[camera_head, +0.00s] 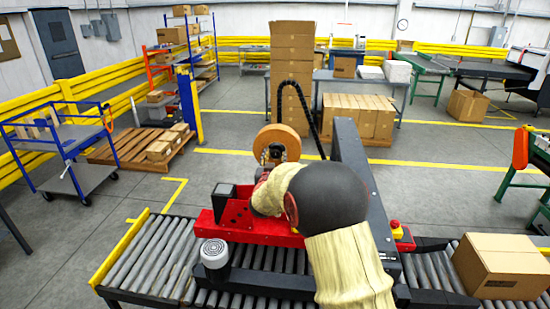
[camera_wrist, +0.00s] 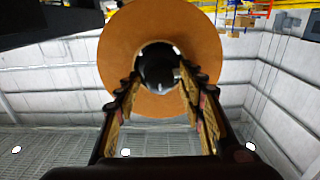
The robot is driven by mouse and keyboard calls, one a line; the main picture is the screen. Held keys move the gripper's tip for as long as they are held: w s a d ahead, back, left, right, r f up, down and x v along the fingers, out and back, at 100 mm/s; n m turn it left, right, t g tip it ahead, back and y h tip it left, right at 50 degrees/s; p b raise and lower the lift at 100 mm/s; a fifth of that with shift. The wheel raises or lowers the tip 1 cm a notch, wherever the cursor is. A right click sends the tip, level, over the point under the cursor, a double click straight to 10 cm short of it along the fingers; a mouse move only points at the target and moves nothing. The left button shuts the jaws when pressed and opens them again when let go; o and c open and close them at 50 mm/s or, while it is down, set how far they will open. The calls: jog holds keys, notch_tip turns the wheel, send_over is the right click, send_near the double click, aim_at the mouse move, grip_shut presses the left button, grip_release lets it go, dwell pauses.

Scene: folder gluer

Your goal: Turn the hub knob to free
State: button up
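The orange-brown tape roll (camera_head: 292,132) stands upright beyond my arm; in the wrist view its broad face (camera_wrist: 118,48) fills the upper middle. The dark hub knob (camera_wrist: 160,66) sits in the roll's round centre, inside a pale rim. No contact with the knob is clear. The knob's marks and turn position cannot be read.
My arm reaches over a red machine frame (camera_head: 245,232) on a roller conveyor (camera_head: 150,255). A carton (camera_head: 500,266) lies on the rollers at right.

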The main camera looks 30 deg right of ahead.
jog(key=c, duration=0.9)
jog(key=shift+f+b, duration=0.1)
jog(key=shift+b, duration=0.35)
jog(key=m+b, duration=0.2)
jog(key=b, duration=0.1)
jog(key=shift+f, duration=0.1)
jog(key=m+b, duration=0.3)
jog(key=b, duration=0.2)
jog(key=shift+m, duration=0.4)
jog(key=m+b, duration=0.3)
jog(key=b, duration=0.1)
jog(key=shift+m, duration=0.3)
jog(key=m+b, duration=0.3)
jog(key=b, duration=0.1)
jog(key=shift+m, duration=0.3)
jog(key=m+b, duration=0.4)
jog(key=m, duration=0.1)
